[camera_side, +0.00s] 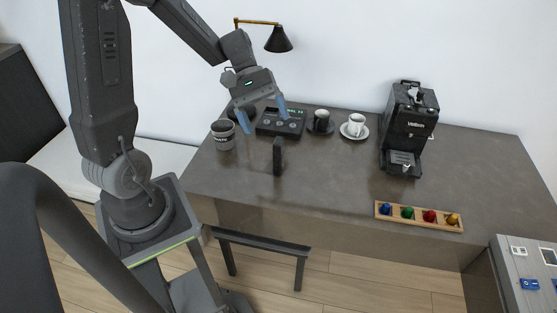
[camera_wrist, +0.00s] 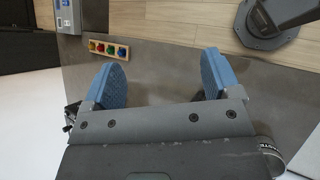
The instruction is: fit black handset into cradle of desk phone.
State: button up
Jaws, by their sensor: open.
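The black handset (camera_side: 279,155) appears as a dark upright block standing on the counter, in front of the desk phone. The desk phone (camera_side: 281,122) is a dark, flat unit with a small lit display, lying at the back left of the counter. My gripper (camera_side: 263,114) is open and empty, above the counter at the phone's left side and apart from the handset. In the wrist view its two blue fingers (camera_wrist: 165,80) are spread wide with bare counter between them. The handset is not clearly visible there. The gripper partly covers the phone's surroundings in the side view.
A labelled mug (camera_side: 223,135) stands left of the handset. A coffee machine (camera_side: 408,130) and a wooden pod tray (camera_side: 418,215) are further right. The middle front counter is clear.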

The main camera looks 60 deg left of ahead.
jog(key=w+a+f+n+t+h, duration=0.3)
jog(key=a+f+n+t+h, duration=0.25)
jog(key=a+f+n, duration=0.35)
jog(key=n+t+y, duration=0.2)
jog(key=n+t, duration=0.5)
jog(key=t, duration=0.1)
send_near(283, 143)
jog(key=shift+g+h, duration=0.25)
jog(key=x, duration=1)
jog(key=shift+w+f, duration=0.1)
jog(key=shift+w, duration=0.25)
jog(key=c, duration=1.5)
